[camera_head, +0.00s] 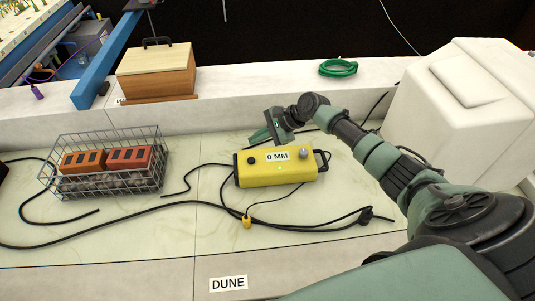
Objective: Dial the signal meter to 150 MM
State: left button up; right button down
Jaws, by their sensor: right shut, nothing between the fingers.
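The yellow signal meter (277,172) lies on the pale bench top in the middle of the view. Its label (277,156) reads "0 MM". A grey knob (303,153) stands on its top at the right, a smaller dark knob (252,160) at the left, and a small green light shows between them. My right arm reaches in from the lower right, and my right gripper (262,136) is shut and empty just behind the meter's left part, seemingly above or beyond it. My left gripper is not in view.
A wire basket (105,185) with orange-red blocks stands at the left. Black cables (150,209) cross the bench around the meter. A wooden box (156,75) and a green cable coil (338,68) sit on the ledge behind. White blocky containers (463,110) stand at the right.

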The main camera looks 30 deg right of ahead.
aim_at(303, 153)
jog(key=z, duration=1.1)
